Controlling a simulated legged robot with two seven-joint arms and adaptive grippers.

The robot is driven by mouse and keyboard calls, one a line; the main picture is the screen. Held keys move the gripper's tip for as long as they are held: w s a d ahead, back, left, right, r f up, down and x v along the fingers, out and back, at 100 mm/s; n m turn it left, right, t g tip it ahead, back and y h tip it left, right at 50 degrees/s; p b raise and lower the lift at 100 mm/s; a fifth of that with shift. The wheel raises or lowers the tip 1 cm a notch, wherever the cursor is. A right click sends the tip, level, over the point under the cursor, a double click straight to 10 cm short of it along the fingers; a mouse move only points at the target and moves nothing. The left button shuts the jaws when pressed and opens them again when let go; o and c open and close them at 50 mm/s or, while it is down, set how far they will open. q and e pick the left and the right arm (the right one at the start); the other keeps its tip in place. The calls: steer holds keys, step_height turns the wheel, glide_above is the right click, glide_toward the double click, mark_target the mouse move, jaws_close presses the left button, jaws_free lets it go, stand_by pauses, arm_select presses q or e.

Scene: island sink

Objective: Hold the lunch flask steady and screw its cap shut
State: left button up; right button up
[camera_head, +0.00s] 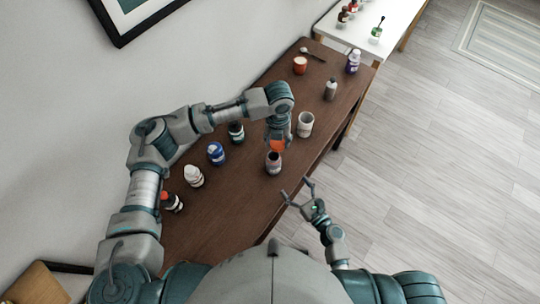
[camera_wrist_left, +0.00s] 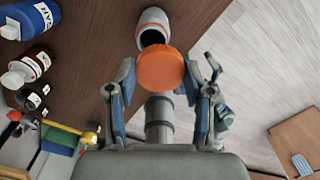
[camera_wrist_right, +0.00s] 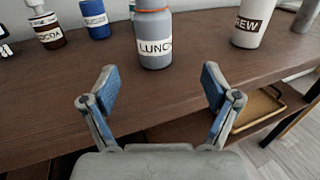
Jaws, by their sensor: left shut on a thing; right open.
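The lunch flask (camera_head: 273,164) stands upright on the brown table, a grey body with a white label reading LUNCH in the right wrist view (camera_wrist_right: 154,40). My left gripper (camera_head: 279,134) is shut on the round orange cap (camera_wrist_left: 160,68), directly over the flask. In the left wrist view the flask's open mouth (camera_wrist_left: 152,38) shows partly behind the cap, so the cap is not seated. My right gripper (camera_head: 297,190) is open and empty at the table's front edge. In the right wrist view its fingers (camera_wrist_right: 159,85) are apart, with the flask ahead between them.
A white BREW cup (camera_head: 306,125) stands close right of the flask. A grey bottle (camera_head: 331,89) and red cup (camera_head: 300,65) stand farther back.

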mark_target(273, 162)
arm_select(q)
steer(key=shift+s+a, duration=0.2)
steer(key=shift+a, duration=0.15)
arm_select(e)
steer(key=shift+s+a+r, duration=0.1)
steer(key=shift+s+a, duration=0.1)
steer(key=shift+a, duration=0.1)
arm_select(q)
steer(key=shift+a, duration=0.35)
arm_select(e)
steer(key=shift+w+a, duration=0.1)
steer(key=shift+a, duration=0.25)
arm_select(q)
steer(key=shift+d, duration=0.3)
arm_select(e)
steer(key=x, duration=1)
steer(key=shift+w+d, duration=0.1)
steer(key=shift+w, duration=0.15)
arm_select(q)
steer(key=shift+a, duration=0.35)
arm_select(e)
steer(key=shift+w+a, duration=0.5)
steer(key=shift+a, duration=0.2)
